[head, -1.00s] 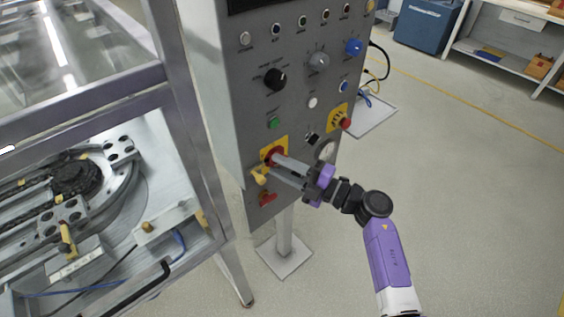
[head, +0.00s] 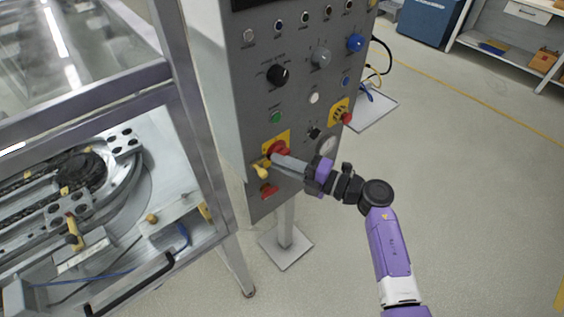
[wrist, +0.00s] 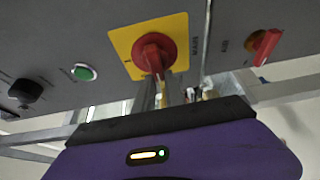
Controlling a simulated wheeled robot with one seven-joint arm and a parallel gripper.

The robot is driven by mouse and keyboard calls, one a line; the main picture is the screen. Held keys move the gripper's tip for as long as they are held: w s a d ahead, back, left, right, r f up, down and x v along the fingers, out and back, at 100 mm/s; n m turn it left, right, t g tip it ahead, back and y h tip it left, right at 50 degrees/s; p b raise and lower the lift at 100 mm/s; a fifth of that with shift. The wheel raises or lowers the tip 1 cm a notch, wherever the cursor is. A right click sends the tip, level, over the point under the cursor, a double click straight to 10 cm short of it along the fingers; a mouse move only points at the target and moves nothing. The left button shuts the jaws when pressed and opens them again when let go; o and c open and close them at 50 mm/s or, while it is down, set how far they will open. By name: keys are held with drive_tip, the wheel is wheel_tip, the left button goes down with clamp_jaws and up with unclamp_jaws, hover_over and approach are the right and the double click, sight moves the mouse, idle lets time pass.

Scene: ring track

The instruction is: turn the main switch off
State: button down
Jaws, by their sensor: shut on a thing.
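The main switch is a red rotary knob (head: 279,147) on a yellow plate (head: 269,142), low on the grey control panel. It also shows in the wrist view as a red knob (wrist: 152,48) on a yellow square, with lettering beside it. My gripper (head: 275,158) reaches in from the right and is shut on the knob's red grip. In the wrist view its fingertips (wrist: 156,80) meet the grip, which partly hides behind them. The exact angle of the grip is hard to tell.
A red auxiliary switch (head: 268,190) sits just below, with a yellow object (head: 261,171) close to the fingers. A green button (head: 276,117) is above and a red emergency button (head: 346,117) to the right. The metal-framed track machine (head: 190,140) stands left. Floor at right is clear.

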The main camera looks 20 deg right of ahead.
drive_tip(key=c, duration=1.4)
unclamp_jaws()
drive_tip(key=shift+w+d, duration=0.2)
drive_tip(key=shift+d, duration=0.4)
drive_tip(key=shift+a, duration=0.1)
drive_tip(key=shift+s, duration=0.1)
drive_tip(key=b+v, duration=0.1)
drive_tip(key=v, duration=0.6)
drive_tip(key=shift+s, duration=0.3)
